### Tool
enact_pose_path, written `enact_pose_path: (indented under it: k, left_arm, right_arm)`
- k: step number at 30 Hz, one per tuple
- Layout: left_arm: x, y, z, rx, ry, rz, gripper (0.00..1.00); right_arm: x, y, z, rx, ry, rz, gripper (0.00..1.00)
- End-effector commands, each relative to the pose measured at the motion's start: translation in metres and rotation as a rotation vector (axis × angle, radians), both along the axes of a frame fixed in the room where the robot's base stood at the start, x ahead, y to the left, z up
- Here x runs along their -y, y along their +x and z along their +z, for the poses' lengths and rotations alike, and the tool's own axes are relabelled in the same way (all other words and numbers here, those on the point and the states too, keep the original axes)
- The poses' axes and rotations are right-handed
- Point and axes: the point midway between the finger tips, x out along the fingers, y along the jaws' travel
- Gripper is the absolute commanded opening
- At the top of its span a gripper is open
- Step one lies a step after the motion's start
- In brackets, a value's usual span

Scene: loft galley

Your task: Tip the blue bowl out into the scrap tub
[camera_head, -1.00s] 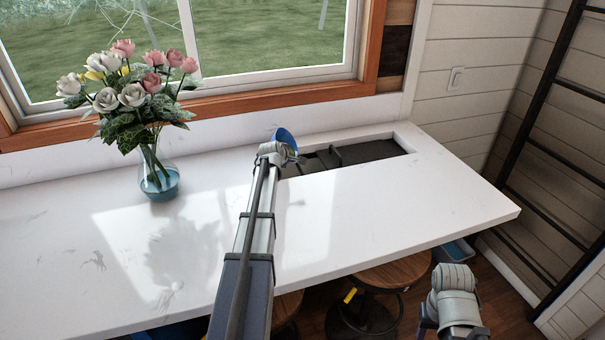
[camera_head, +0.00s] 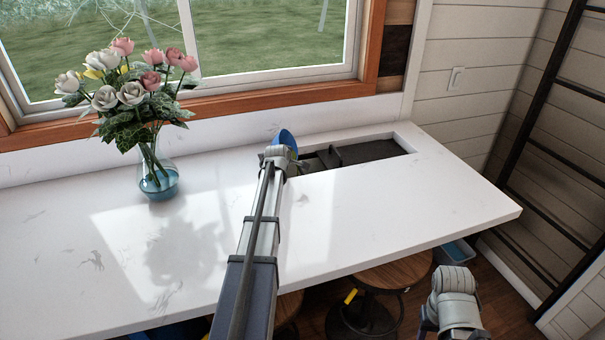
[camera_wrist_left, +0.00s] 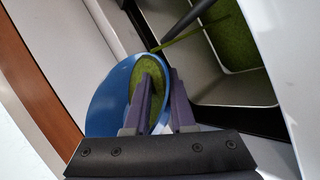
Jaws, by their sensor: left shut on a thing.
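The blue bowl (camera_head: 285,138) is held up over the left end of the counter recess, clearly tilted. In the left wrist view the bowl (camera_wrist_left: 107,100) shows its inside, with green matter (camera_wrist_left: 150,72) in it. My left gripper (camera_wrist_left: 162,88) is shut on the bowl's rim, and its purple fingers hide part of the bowl. Pale tubs (camera_wrist_left: 190,68) with green at the bottom lie to the right of the bowl in that view; I cannot tell which is the scrap tub. My right arm shows at lower right, but its fingers do not show.
The white counter (camera_head: 400,220) is mostly clear. A glass vase (camera_head: 158,180) of roses stands to the left of my left arm. The recess (camera_head: 375,150) has dark dividers. The window and its wooden sill (camera_wrist_left: 40,90) are close behind. A stool (camera_head: 395,272) is below.

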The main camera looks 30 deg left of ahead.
Motion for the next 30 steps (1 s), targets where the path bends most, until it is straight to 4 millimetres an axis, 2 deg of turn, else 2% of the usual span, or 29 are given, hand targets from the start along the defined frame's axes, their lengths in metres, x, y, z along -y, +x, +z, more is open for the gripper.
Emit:
enact_pose_path:
  k: [30]
  left_arm:
    - [0.0019,0.0009,0.0015,-0.031,0.108,0.001,0.00]
  right_arm:
    - [0.0000,0.0000,-0.0019,0.000,0.000,0.000,0.50]
